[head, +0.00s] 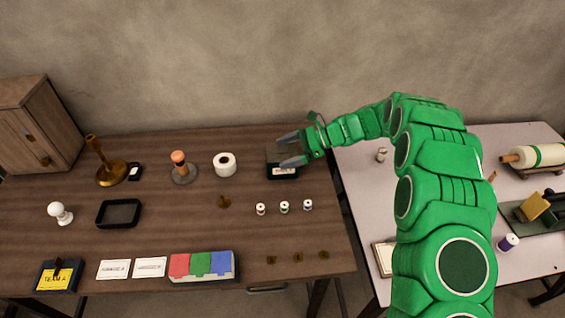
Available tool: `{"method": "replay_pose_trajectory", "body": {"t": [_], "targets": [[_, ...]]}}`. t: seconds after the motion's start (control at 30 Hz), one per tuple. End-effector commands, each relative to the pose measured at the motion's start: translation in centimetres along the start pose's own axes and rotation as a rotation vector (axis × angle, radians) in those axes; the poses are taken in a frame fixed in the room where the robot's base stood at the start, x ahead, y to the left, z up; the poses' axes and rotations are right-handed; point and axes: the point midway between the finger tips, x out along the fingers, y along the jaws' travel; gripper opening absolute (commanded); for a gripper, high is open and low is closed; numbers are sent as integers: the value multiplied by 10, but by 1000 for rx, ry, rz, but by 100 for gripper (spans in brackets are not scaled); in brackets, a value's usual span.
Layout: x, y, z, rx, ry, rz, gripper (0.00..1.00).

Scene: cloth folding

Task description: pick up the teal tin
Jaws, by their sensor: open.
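A small dark box with a pale label (284,174) stands near the back right of the brown table. It looks nearly black with a faint teal cast, and it is the only thing in view that could be the teal tin. My gripper (283,150) is open, with its two green-and-grey fingers pointing left over this box. The nearer finger covers part of the box's top. I cannot tell whether the fingers touch it or how high above it they are. Nothing shows between the fingers.
A white tape roll (224,164) stands left of the box. Several small thread spools (284,207) stand in front of it. A black tray (118,213) and a colored block set (203,265) lie farther left and in front. A pale table (362,187) adjoins on the right.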

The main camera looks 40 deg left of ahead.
Motion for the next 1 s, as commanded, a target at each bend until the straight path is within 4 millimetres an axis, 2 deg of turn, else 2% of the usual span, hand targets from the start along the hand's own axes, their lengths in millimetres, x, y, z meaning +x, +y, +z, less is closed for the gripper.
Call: {"method": "replay_pose_trajectory", "body": {"t": [0.1,0.37,0.77,1.0], "targets": [[14,0,0,0,1,1,100],[16,0,0,-1,1,0,100],[16,0,0,-1,1,0,39],[15,0,1,-1,1,0,38]]}}
